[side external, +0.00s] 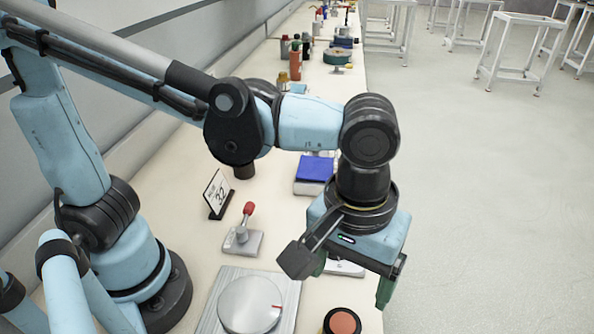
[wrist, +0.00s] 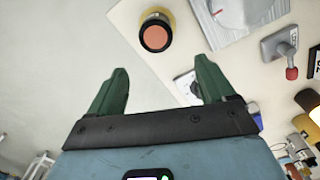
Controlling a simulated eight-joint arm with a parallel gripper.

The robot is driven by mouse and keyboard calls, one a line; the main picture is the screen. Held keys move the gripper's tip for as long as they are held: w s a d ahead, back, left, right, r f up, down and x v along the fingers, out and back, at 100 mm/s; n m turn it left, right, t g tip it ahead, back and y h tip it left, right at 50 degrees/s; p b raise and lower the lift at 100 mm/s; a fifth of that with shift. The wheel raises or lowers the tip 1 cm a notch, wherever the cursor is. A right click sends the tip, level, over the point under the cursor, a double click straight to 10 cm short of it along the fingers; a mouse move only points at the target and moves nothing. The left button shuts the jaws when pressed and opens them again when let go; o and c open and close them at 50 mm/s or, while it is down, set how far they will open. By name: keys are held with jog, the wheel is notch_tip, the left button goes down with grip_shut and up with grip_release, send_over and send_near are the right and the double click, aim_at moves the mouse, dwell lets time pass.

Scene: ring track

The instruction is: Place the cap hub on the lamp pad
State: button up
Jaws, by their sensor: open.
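My gripper (side external: 352,276) is open, its two green fingers apart, above the right edge of the bench. Nothing shows between the fingers in the wrist view (wrist: 162,68). A round piece with an orange top and black rim (side external: 342,321) stands on the bench near the bottom of the side view. In the wrist view it is beyond the fingertips, and its side looks yellowish (wrist: 155,36). A small pale plate (side external: 347,268) lies partly hidden behind my gripper; in the wrist view it is beside the right finger (wrist: 183,88). I cannot tell which pieces are the cap hub and lamp pad.
A metal disc with a red mark (side external: 250,304) sits on a square plate. A red-knobbed lever (side external: 243,238), a sign reading 32 (side external: 217,194) and a blue-topped block (side external: 315,169) stand further back. More items line the far bench. Open floor lies to the right.

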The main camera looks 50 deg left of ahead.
jog(key=w+a+m+t, duration=0.2)
jog(key=w+a+t, duration=0.1)
jog(key=a, duration=0.9)
jog(key=w+a+m+t, duration=0.2)
jog(key=w+a+t, duration=0.1)
jog(key=a, duration=0.8)
jog(key=shift+a+r+t, duration=0.2)
jog(key=shift+a+t, duration=0.15)
jog(key=shift+t, duration=0.15)
